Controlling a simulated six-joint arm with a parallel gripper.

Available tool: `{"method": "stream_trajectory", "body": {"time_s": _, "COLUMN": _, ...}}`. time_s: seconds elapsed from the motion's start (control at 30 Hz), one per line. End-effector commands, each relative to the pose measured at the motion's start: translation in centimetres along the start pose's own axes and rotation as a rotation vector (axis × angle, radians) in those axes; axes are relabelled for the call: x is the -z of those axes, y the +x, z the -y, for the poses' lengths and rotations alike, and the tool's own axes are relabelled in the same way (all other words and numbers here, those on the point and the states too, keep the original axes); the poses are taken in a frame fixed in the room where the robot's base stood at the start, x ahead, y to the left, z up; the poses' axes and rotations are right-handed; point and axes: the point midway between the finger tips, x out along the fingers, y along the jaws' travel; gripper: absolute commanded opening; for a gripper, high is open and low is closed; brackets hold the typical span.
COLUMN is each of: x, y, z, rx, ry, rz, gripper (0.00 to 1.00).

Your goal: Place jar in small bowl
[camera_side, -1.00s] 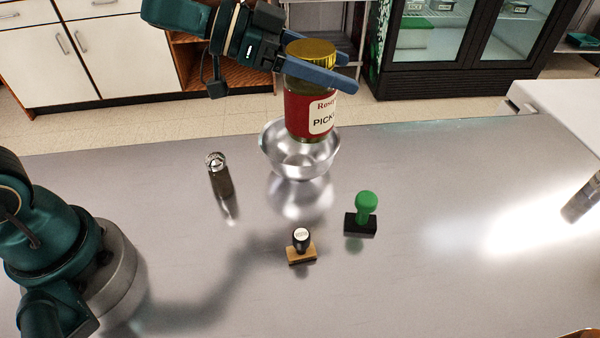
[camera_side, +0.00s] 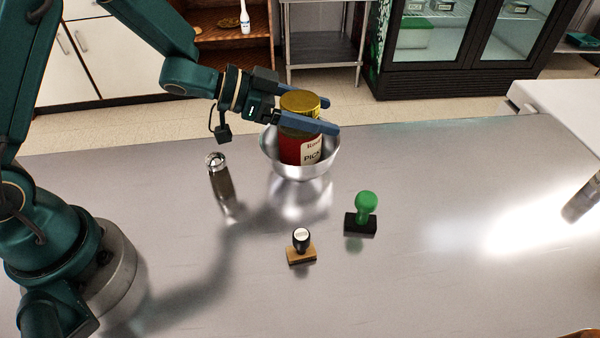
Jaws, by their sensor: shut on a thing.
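The jar (camera_side: 300,147) has a gold lid and a red and white label. It stands about upright with its lower part inside the small bowl (camera_side: 301,173), a shiny metal bowl on the steel table. The bowl's near wall hides the jar's base, so I cannot tell whether it touches the bowl's bottom. My gripper (camera_side: 328,128) reaches in from the left and is shut on the jar, its blue fingers on either side just below the lid.
A pepper shaker (camera_side: 221,180) stands left of the bowl. A stamp with a wooden base (camera_side: 301,248) and a green-handled stamp (camera_side: 364,213) stand in front. A cylindrical object (camera_side: 581,200) is at the far right. The table (camera_side: 450,190) between is clear.

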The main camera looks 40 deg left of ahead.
Motion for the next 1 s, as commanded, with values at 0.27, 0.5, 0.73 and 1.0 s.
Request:
{"method": "stream_trajectory", "body": {"time_s": 0.27, "x": -0.5, "y": 0.2, "z": 0.0, "rx": 0.002, "ry": 0.003, "rz": -0.004, "gripper": 0.00}}
{"method": "stream_trajectory", "body": {"time_s": 0.5, "x": -0.8, "y": 0.3, "z": 0.0, "rx": 0.001, "ry": 0.001, "rz": -0.001, "gripper": 0.93}}
{"method": "stream_trajectory", "body": {"time_s": 0.73, "x": -0.8, "y": 0.3, "z": 0.0, "rx": 0.001, "ry": 0.001, "rz": 0.000, "gripper": 1.00}}
{"method": "stream_trajectory", "body": {"time_s": 1.0, "x": -0.5, "y": -1.8, "z": 0.1, "rx": 0.006, "ry": 0.001, "rz": -0.001, "gripper": 1.00}}
